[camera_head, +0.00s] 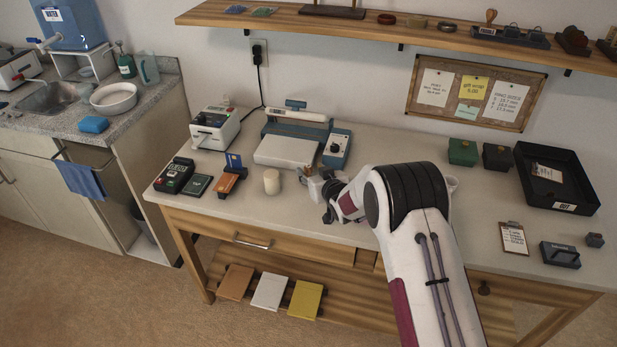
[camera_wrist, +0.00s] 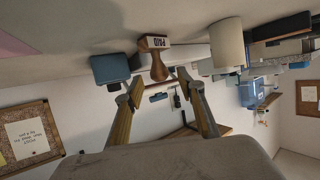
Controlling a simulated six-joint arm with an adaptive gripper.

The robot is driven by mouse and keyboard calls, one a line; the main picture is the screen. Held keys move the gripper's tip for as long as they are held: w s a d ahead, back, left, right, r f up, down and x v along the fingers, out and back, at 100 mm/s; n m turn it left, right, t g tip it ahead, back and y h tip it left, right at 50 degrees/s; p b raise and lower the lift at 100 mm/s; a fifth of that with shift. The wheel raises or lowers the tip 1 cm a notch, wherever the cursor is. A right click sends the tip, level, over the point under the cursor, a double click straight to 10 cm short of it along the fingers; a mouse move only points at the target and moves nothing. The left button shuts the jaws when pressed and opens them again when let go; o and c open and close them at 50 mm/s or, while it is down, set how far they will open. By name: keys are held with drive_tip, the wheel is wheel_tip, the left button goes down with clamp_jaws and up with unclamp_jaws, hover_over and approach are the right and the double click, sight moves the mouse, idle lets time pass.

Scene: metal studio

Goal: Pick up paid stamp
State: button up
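The paid stamp (camera_wrist: 157,58) shows in the wrist view, which is upside down, with a wooden handle and a pale "PAID" label on its base. Its handle points towards my gripper (camera_wrist: 162,86). My fingers are spread apart on either side of the handle's line, with the handle end near or just beyond the fingertips; I cannot tell whether they touch it. In the head view my gripper (camera_head: 317,187) is low over the table, left of my arm. A small brown part of the stamp (camera_head: 308,169) seems to show behind it; the rest is hidden.
A cream cylinder (camera_head: 271,181) stands left of my gripper and also shows in the wrist view (camera_wrist: 228,45). A blue box with a dial (camera_head: 337,148) and a white-topped machine (camera_head: 287,151) stand behind. A black tray (camera_head: 520,190) lies at the right. The front table strip is mostly clear.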

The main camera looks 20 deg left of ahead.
sight(310, 169)
drive_tip(key=shift+x, duration=1.75)
drive_tip(key=c, duration=1.1)
